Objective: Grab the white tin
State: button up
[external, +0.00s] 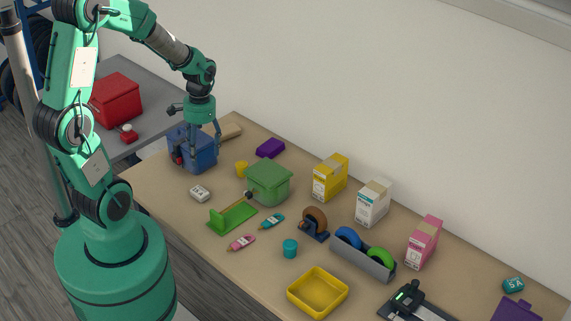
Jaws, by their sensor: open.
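A small white block-like item with dark marks on top (200,193), which looks like the white tin, lies on the brown table near its front left edge. Nothing covers it. My gripper (198,146) points down at the left end of the table, over or just behind the blue box (203,157). It is open, and I see nothing held in it. It is apart from the white item, farther back and higher up. I cannot tell whether the fingers touch the blue box.
A green box (269,182), a yellow cup (241,169) and a green stand (232,217) are right of the white item. Cartons line the back. A red box (116,100) sits on a grey table at left. Bare tabletop surrounds the white item.

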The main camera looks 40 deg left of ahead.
jog(key=shift+a+f, duration=0.25)
jog(key=shift+f, duration=0.45)
jog(key=b, duration=0.2)
send_over(200, 191)
jog(key=shift+w+a+f, duration=0.1)
jog(key=shift+w+f, duration=0.05)
jog(key=shift+f, duration=1.25)
jog(key=shift+w+a+f, duration=0.1)
jog(key=shift+w+f, duration=0.05)
jog(key=shift+f, duration=1.3)
jog(key=shift+w+f, duration=0.15)
jog(key=shift+f, duration=1.25)
jog(key=shift+s+d+f+b, duration=0.15)
jog(key=shift+f+b, duration=0.15)
jog(key=shift+f, duration=0.55)
jog(key=shift+s+a+f+b, duration=0.1)
jog(key=shift+f+b, duration=0.25)
jog(key=shift+f, duration=0.5)
jog(key=shift+s+d+f+b, duration=0.15)
jog(key=shift+f+b, duration=0.15)
jog(key=shift+f, duration=0.55)
jog(key=shift+a, duration=0.1)
jog(key=shift+c, duration=0.3)
jog(key=c, duration=1.4)
